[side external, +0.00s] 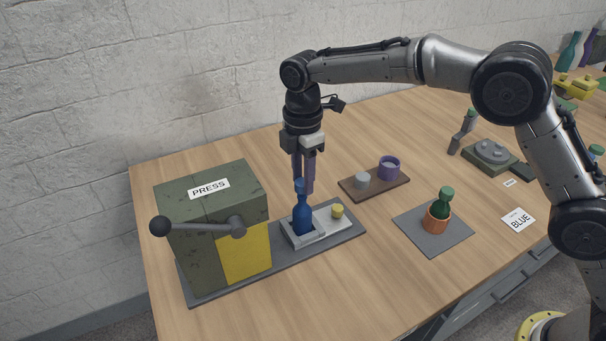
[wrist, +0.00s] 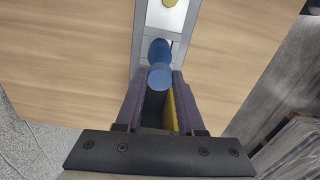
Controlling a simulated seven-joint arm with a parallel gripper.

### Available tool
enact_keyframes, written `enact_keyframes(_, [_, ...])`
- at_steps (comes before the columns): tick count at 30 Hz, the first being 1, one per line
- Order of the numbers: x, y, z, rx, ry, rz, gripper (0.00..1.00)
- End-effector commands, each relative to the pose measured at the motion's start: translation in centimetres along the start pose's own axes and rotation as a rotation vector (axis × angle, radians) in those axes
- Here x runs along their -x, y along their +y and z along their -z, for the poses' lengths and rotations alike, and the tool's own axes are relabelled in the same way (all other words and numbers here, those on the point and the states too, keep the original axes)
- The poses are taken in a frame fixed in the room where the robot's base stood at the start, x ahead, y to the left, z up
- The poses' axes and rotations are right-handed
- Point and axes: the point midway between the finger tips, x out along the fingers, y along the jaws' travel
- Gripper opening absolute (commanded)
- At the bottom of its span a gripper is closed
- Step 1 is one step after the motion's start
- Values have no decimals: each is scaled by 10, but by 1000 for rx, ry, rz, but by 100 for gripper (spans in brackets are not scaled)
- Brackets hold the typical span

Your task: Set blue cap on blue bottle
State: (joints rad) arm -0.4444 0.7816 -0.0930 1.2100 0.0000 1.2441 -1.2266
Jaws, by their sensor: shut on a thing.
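The blue bottle (side external: 302,220) stands upright in a grey cradle (side external: 290,239) beside the press. The blue cap (side external: 299,186) shows at the top of its neck, in line with it; I cannot tell whether the cap is fully seated. My gripper (side external: 303,186) points down with its purple fingers at the cap. In the wrist view my gripper (wrist: 157,79) is shut on the rounded blue cap (wrist: 160,76), and part of the blue bottle (wrist: 158,50) shows just beyond it.
The green press (side external: 208,225) with its lever (side external: 205,227) stands left of the bottle. A yellow knob (side external: 337,211) is right of the cradle.

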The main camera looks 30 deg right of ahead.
Motion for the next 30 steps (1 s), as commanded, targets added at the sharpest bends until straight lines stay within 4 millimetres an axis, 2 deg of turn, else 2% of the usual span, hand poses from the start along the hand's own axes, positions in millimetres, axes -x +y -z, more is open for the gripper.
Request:
enact_keyframes(11, [-1,0,0,0,0,0,0])
enact_keyframes(30, [-21,0,0,-6,1,-2,0])
